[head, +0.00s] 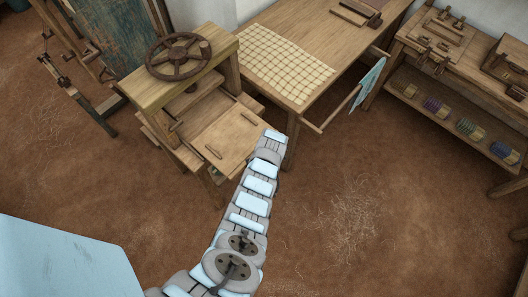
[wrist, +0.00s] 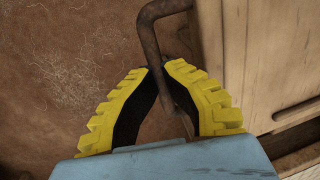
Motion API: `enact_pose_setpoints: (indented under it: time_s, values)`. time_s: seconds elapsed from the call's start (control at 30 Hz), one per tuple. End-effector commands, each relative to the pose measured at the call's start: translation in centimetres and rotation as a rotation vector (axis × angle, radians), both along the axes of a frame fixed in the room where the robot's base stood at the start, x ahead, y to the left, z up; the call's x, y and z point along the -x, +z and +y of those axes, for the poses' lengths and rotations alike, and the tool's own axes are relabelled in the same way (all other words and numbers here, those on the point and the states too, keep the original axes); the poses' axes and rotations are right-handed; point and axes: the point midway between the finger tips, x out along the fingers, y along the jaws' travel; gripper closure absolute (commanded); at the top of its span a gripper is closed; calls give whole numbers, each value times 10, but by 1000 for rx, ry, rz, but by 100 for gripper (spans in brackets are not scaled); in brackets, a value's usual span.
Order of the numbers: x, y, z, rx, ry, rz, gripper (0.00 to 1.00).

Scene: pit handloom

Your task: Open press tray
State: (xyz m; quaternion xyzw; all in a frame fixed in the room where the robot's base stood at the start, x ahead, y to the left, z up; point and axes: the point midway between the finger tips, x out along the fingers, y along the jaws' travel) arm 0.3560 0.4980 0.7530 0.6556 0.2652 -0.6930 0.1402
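The wooden press with a dark handwheel (head: 178,56) stands left of centre in the head view. Its pale tray board (head: 228,132) sticks out at the front, below the wheel, with small bars on top. The tray's wood (wrist: 255,55) fills the right of the wrist view. A dark bent metal handle (wrist: 153,38) comes off its edge. My gripper (wrist: 161,68) has yellow and black fingers, their tips close together on both sides of the handle bar. They appear shut on it. In the head view my arm ends at the tray's right edge, and the fingers are hidden.
A long table (head: 345,48) with a checked cloth (head: 284,64) stands behind and right of the press. A blue cloth (head: 368,82) hangs on a rail at its side. A workbench (head: 440,62) with spools below is at the right. The brown floor in front is open, with loose fibres.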

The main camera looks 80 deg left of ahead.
Motion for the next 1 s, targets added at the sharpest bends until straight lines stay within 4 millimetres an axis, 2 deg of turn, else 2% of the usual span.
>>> enact_pose_setpoints:
  time_s: [0.07, 0.1, 0.2, 0.63, 1.0]
  values:
    - [-1, -3, -3, 4, -1, -3, 100]
    - [-1, -3, -3, 5, -1, -2, 85]
    - [-1, -2, -2, 3, -1, -2, 59]
    - [-1, 3, 0, -1, 0, -2, 59]
    - [-2, 25, -4, 0, -1, -1, 59]
